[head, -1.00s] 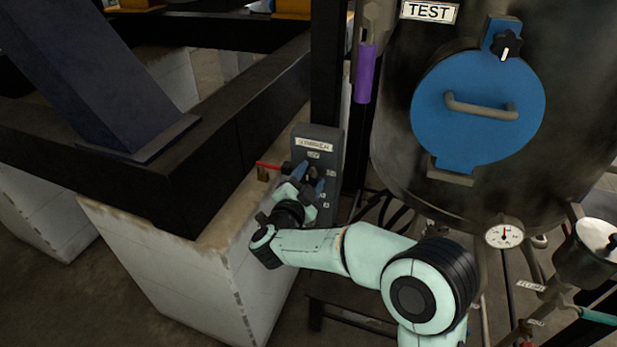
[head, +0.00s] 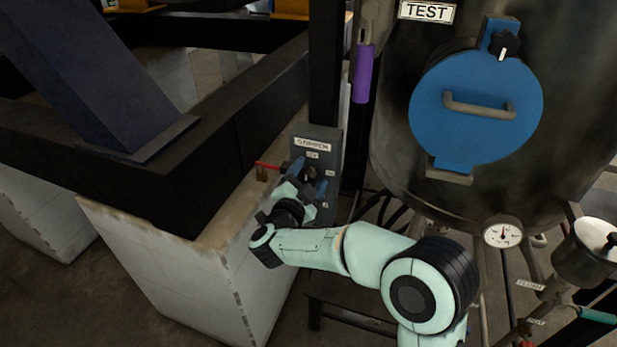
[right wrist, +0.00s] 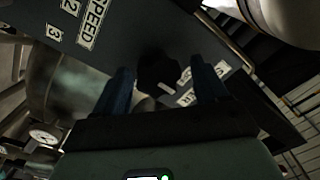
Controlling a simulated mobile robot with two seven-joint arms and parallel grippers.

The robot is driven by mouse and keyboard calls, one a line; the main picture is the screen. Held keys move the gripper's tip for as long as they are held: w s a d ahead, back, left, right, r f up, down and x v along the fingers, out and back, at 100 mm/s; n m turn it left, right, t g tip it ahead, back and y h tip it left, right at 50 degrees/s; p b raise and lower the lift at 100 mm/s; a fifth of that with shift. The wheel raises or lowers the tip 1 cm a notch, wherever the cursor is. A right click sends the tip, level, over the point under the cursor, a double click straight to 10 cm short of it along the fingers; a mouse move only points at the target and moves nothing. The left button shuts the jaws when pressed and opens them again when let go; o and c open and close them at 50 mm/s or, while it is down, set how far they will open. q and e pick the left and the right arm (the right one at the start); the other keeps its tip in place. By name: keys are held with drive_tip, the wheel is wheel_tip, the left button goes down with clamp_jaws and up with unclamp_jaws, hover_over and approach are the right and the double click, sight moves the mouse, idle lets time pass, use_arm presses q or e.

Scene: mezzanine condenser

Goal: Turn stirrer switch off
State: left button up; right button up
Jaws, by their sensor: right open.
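The stirrer switch box (head: 327,148) is a dark grey panel with a white label at its top, mounted on a black post. A dark round knob (right wrist: 158,72) on it shows in the right wrist view, with white labels around it, one reading SPEED. My right gripper (head: 310,180) is at the front of the box. In the right wrist view its two blue fingers (right wrist: 160,88) are open, one on each side of the knob. I cannot tell whether they touch it. The knob is largely hidden in the head view. My left gripper is not in view.
A large dark tank with a round blue hatch (head: 470,135) and a gauge (head: 503,233) stands to the right. A purple-handled item (head: 363,72) hangs beside the post. A pale block wall (head: 185,255) and black beams lie to the left. A red rod (head: 267,165) sticks out beside the box.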

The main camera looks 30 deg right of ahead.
drive_tip(key=shift+a, duration=0.1)
drive_tip(key=shift+s+a+f, duration=0.1)
drive_tip(key=shift+s+a, duration=0.05)
drive_tip(key=shift+a, duration=0.05)
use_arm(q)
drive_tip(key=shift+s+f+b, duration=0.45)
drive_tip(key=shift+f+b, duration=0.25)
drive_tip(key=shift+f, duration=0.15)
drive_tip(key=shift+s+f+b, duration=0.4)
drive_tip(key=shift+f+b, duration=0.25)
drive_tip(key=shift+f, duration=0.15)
use_arm(e)
drive_tip(key=v, duration=1.2)
drive_tip(key=shift+s+a, duration=0.2)
drive_tip(key=shift+s, duration=0.15)
